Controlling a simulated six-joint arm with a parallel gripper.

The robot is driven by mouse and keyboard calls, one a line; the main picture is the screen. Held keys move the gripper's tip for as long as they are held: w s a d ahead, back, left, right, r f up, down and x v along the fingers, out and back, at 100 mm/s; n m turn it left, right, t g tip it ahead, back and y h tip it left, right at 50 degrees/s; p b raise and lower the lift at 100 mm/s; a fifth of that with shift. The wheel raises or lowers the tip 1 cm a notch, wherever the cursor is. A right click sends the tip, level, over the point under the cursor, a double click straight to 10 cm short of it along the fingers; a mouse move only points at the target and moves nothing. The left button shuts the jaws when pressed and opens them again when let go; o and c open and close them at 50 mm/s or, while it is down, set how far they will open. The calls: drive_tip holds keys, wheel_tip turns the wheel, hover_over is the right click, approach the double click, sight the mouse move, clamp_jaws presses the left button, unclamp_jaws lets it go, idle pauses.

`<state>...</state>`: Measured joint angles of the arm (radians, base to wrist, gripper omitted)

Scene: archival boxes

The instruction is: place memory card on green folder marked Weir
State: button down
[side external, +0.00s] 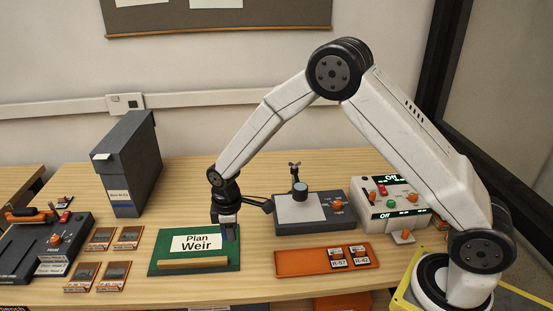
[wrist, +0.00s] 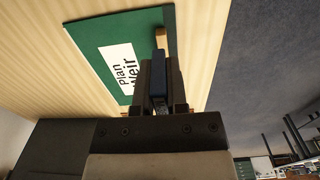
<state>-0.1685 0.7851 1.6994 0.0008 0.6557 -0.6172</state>
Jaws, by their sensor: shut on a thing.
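The green folder (side external: 163,252) lies flat on the desk, with a white label reading "Plan Weir" and a wooden strip along its front edge. It also shows in the wrist view (wrist: 92,38). My gripper (side external: 227,222) points down over the folder's right part. It is shut on a thin dark blue-grey piece, apparently the memory card (wrist: 158,82), held upright between the fingers. The card's face cannot be read. Whether its lower edge touches the folder cannot be told.
An orange tray (side external: 290,265) with two labelled cards (side external: 347,257) lies right of the folder. A grey device (side external: 300,212) stands behind it, near my wrist. Several brown cards (side external: 103,238) lie to the left. A dark archival box (side external: 130,170) stands behind the folder.

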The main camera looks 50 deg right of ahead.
hover_over(218, 254)
drive_tip(key=f, duration=0.6)
drive_tip(key=shift+s, duration=0.25)
drive_tip(key=shift+w+f, duration=0.15)
drive_tip(key=shift+f, duration=0.05)
drive_tip(key=shift+w+f, duration=0.1)
drive_tip(key=shift+f, duration=1.45)
drive_tip(key=shift+f, duration=0.1)
drive_tip(key=c, duration=0.9)
unclamp_jaws()
drive_tip(key=shift+c, duration=0.2)
wheel_tip(218, 254, up, 12)
